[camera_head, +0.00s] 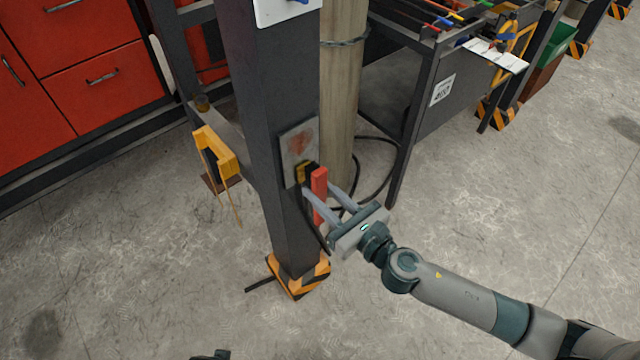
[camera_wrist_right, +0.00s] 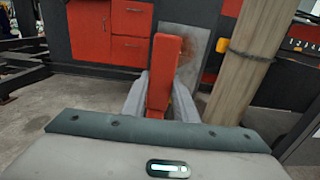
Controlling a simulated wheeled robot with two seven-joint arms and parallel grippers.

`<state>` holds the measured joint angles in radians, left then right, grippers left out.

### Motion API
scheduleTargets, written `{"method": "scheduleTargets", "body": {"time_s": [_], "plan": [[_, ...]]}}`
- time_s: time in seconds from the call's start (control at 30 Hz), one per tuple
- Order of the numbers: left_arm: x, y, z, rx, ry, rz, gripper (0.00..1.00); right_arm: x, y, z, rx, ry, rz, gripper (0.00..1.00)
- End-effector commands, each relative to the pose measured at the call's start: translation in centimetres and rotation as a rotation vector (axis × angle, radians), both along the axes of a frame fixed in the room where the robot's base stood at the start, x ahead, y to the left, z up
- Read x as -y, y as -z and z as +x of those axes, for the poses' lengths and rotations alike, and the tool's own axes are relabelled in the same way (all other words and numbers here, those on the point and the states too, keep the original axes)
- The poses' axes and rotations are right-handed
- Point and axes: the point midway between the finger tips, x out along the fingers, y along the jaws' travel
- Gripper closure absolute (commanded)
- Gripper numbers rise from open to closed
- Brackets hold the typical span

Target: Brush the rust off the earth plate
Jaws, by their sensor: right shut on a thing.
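The earth plate (camera_head: 293,137) is a grey rectangular plate on the side of a dark steel column (camera_head: 262,120). A reddish-brown rust patch (camera_head: 299,144) shows on it. My right gripper (camera_head: 320,189) is shut on the red handle of a brush (camera_head: 319,183). The brush's yellow and black head (camera_head: 303,173) is at the plate's lower part; I cannot tell whether it touches. In the right wrist view, the red brush (camera_wrist_right: 164,75) stands upright between the fingers and hides part of the plate (camera_wrist_right: 203,41) behind it.
A round wooden post (camera_head: 342,110) stands right behind the column. A yellow bracket (camera_head: 216,152) is at its left. The column's foot has a striped guard (camera_head: 297,276). A dark workbench (camera_head: 405,95) with tools stands at the right. Open concrete floor lies in front.

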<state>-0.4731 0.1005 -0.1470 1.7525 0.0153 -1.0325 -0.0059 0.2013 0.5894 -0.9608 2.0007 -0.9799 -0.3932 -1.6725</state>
Motion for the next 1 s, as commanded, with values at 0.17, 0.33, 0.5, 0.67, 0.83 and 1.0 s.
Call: {"method": "scheduleTargets", "body": {"time_s": [0.17, 0.33, 0.5, 0.67, 0.83, 1.0], "plan": [[0.0, -1.0, 0.0, 0.0, 0.0, 0.0, 0.69, -0.8, -0.6, 1.1, 0.0, 0.0, 0.0, 1.0], [0.0, -1.7, 0.0, 0.0, 0.0, 0.0, 0.69, -1.8, -0.8, 2.4, -0.002, 0.0, -0.001, 1.0], [0.0, -2.3, 0.0, 0.0, 0.0, 0.0, 0.69, -2.7, -1.1, 3.6, -0.003, -0.001, -0.002, 1.0], [0.0, -2.7, 0.0, 0.0, 0.0, 0.0, 0.69, -3.3, -1.2, 4.5, -0.004, 0.0, -0.003, 1.0], [0.0, -2.8, 0.0, 0.0, 0.0, 0.0, 0.69, -3.6, -1.2, 4.9, -0.005, -0.001, -0.004, 1.0], [0.0, -2.8, 0.0, 0.0, 0.0, 0.0, 0.69, -3.7, -1.2, 5.0, -0.006, -0.001, -0.004, 1.0]]}}
